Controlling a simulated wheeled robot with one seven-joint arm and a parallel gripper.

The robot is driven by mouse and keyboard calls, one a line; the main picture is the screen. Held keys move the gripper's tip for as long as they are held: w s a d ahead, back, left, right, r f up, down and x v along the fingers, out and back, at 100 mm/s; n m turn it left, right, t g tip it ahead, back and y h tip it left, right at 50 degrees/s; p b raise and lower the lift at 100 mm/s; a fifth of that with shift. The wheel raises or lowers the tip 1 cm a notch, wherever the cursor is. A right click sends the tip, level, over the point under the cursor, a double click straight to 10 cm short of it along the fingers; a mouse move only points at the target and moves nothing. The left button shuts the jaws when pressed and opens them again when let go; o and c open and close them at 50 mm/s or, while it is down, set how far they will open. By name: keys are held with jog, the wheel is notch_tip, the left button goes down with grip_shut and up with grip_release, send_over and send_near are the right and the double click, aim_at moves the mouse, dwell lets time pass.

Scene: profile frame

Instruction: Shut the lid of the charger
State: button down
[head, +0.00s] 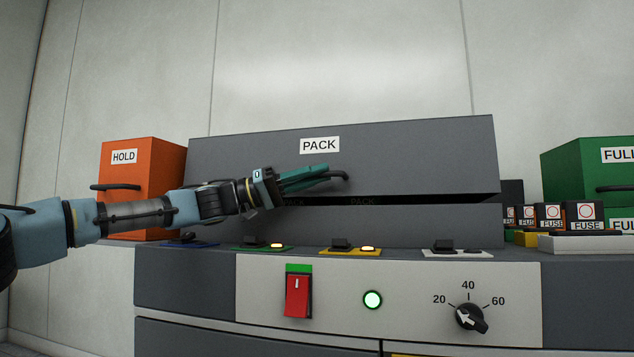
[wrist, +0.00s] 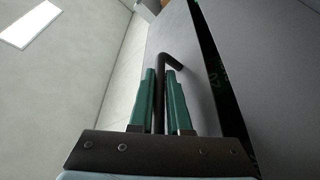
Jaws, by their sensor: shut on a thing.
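The charger (head: 395,223) is a wide grey box on the bench. A dark bar handle (head: 340,176) sits low on the lid's front. My gripper (head: 325,174) reaches in from the left with its green fingers at the handle. In the wrist view my gripper (wrist: 162,90) has the handle (wrist: 162,65) between its two fingers, shut on it. Packs inside the gap are mostly hidden in shadow.
An orange HOLD box (head: 145,180) stands left of the charger and a green FULL box (head: 592,165) right. Several FUSE blocks (head: 585,213) sit at the right.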

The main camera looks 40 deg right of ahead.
jog(key=shift+a+f+b, duration=0.2)
jog(key=shift+f+b, duration=0.6)
jog(key=shift+f, duration=0.35)
jog(key=c, duration=0.9)
grip_release()
jog(key=shift+s+r, duration=0.1)
jog(key=shift+o, duration=0.2)
jog(key=w+a+p, duration=0.5)
jog(key=w+a, duration=0.5)
jog(key=a, duration=0.1)
jog(key=shift+f, duration=0.45)
jog(key=shift+a, duration=0.1)
